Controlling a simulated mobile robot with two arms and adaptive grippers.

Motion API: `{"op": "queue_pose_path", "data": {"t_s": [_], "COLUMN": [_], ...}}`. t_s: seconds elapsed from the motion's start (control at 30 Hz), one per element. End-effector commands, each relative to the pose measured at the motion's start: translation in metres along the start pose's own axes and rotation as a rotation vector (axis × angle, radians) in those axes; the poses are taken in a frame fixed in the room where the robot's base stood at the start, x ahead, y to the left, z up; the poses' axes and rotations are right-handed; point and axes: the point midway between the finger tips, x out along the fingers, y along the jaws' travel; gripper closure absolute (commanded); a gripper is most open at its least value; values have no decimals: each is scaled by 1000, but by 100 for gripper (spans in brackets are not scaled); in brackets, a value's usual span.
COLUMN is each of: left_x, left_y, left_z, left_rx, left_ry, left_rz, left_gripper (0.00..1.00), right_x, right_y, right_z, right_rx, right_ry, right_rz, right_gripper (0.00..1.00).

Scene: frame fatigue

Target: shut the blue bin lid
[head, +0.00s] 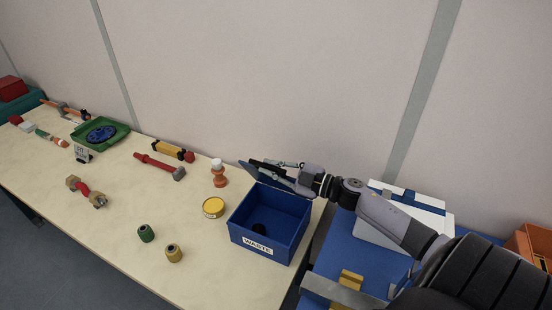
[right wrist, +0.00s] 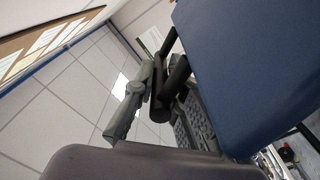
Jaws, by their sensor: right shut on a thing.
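The blue bin (head: 268,242) with a white WASTE label stands at the right end of the table, its top open. A small dark round thing (head: 259,229) lies inside it. Its blue lid (head: 258,175) is raised at the bin's back edge, tilted and partly hidden by my gripper. My left gripper is not in view.
A yellow round tin (head: 213,207), an orange-and-white piece (head: 219,174) and green (head: 146,233) and yellow (head: 173,253) cylinders stand left of the bin. A red-handled hammer (head: 160,166) and a green tray (head: 117,129) lie farther left. A wall rises behind the table.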

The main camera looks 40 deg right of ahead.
Motion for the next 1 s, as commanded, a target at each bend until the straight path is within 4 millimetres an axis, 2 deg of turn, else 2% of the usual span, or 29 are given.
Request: {"op": "queue_pose_path", "data": {"t_s": [0.47, 0.5, 0.8, 1.0], "left_x": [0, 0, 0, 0], "left_y": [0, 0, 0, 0], "left_z": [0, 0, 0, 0], "left_rx": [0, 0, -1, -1], "left_ry": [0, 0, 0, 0], "left_rz": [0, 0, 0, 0], "left_gripper": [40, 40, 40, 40], "right_x": [0, 0, 0, 0], "right_y": [-5, -5, -5, -5], "right_z": [-1, -1, -1, -1], "right_rx": [-20, -20, -19, -19], "right_ry": [0, 0, 0, 0], "right_rz": [-2, -1, -1, -1], "right_gripper": [100, 88, 68, 67]}}
